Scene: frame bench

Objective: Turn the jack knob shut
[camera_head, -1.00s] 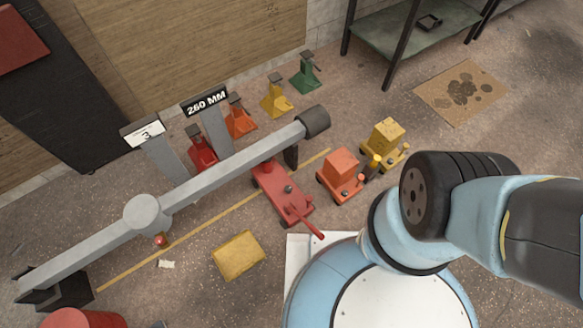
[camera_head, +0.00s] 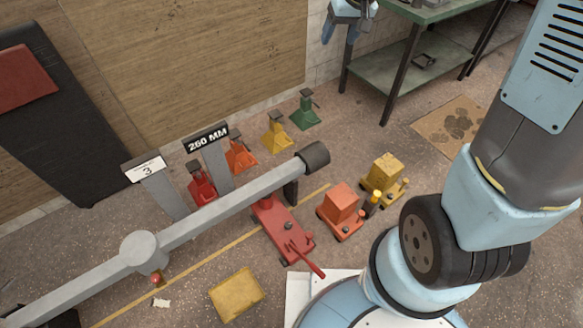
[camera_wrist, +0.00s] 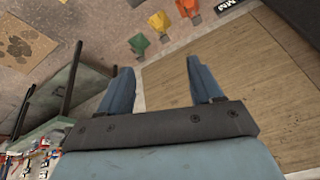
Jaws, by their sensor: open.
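A red floor jack (camera_head: 272,217) with a red handle lies on the floor under the grey beam in the head view. A small dark round knob (camera_head: 289,226) sits on its top near the handle end. My gripper (camera_head: 342,38) is partly in view at the head view's top edge, well above and far from the jack. In the wrist view my gripper (camera_wrist: 161,78) is open and empty, with its two blue fingers apart. The jack does not show in the wrist view.
A grey beam (camera_head: 220,207) crosses over the jack. An orange block-shaped unit (camera_head: 340,203) and a yellow one (camera_head: 382,172) stand to its right. Several coloured stands line the wall, including a green one (camera_head: 305,112). A green workbench (camera_head: 425,65) stands at upper right. A yellow box (camera_head: 236,294) lies in front.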

